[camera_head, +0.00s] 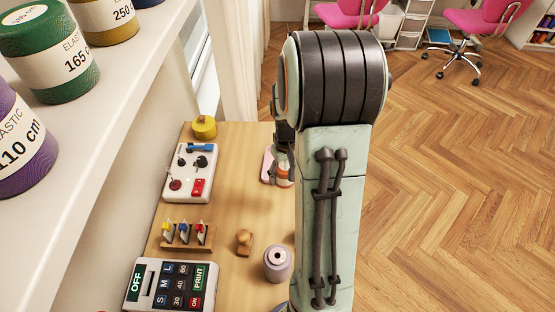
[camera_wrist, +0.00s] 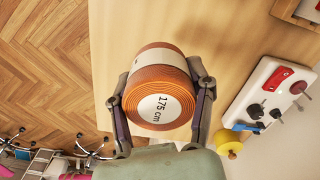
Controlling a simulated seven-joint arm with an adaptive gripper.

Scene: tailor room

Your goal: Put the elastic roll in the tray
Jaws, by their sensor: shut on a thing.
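An orange elastic roll (camera_wrist: 163,62) with a white band shows in the wrist view, its round face marked "175 cm". My gripper (camera_wrist: 160,88) is shut on it, one finger on each side. In the head view my gripper (camera_head: 281,158) is over the table's right edge, partly hidden by my arm; a bit of the orange roll (camera_head: 285,173) shows there. A pink thing (camera_head: 267,166) shows just left of the roll, mostly hidden; I cannot tell whether it is the tray.
The wooden table (camera_head: 228,190) holds a white board (camera_head: 190,172) with small coloured parts, a yellow roll (camera_head: 204,127), a small flag stand (camera_head: 185,237), a wooden knob (camera_head: 244,241), a lilac spool (camera_head: 277,263) and a label device (camera_head: 170,285). Elastic rolls (camera_head: 62,75) stand on a shelf at left.

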